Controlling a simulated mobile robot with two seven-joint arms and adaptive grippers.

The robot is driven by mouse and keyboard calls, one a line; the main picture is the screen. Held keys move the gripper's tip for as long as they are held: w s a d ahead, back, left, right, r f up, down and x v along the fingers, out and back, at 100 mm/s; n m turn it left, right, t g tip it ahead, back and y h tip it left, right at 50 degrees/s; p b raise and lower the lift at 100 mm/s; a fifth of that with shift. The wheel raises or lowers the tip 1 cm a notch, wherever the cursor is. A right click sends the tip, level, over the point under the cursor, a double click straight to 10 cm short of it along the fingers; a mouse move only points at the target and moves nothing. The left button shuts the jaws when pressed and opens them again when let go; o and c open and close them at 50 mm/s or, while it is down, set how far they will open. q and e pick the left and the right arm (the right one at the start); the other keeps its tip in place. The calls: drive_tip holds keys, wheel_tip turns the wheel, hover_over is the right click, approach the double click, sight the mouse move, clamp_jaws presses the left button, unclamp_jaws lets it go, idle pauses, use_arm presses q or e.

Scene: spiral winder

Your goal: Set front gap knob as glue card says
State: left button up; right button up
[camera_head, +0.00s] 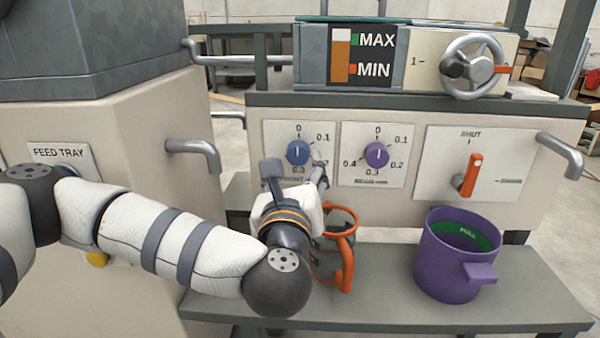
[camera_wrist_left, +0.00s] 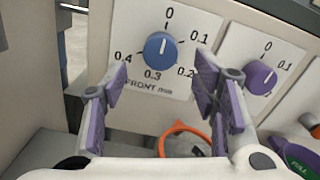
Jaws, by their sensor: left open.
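The blue front gap knob (camera_head: 298,152) sits on a white dial plate marked 0 to 0.4, and its white pointer line stands near 0. In the left wrist view the blue knob (camera_wrist_left: 160,47) shows above "FRONT mm". My left gripper (camera_head: 295,174) is open and empty, its fingers just below and in front of the knob, one to each side. In the left wrist view the fingers of my left gripper (camera_wrist_left: 160,84) are apart, with the knob beyond and above the gap. No glue card can be made out. My right gripper is not in view.
A purple knob (camera_head: 377,154) on a like dial is to the right. An orange lever (camera_head: 469,174) stands under "SHUT". An orange-rimmed holder (camera_head: 344,250) is close beside my left gripper. A purple pot (camera_head: 450,262) stands on the bench (camera_head: 380,310). A MAX/MIN gauge (camera_head: 341,55) is above.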

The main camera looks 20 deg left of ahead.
sight(298, 158)
use_arm(q)
drive_tip(key=b+x, duration=0.1)
drive_tip(key=x, duration=0.4)
drive_tip(key=shift+w+f, duration=0.1)
drive_tip(key=shift+w, duration=0.3)
drive_tip(key=c, duration=1.2)
drive_tip(key=shift+o, duration=0.2)
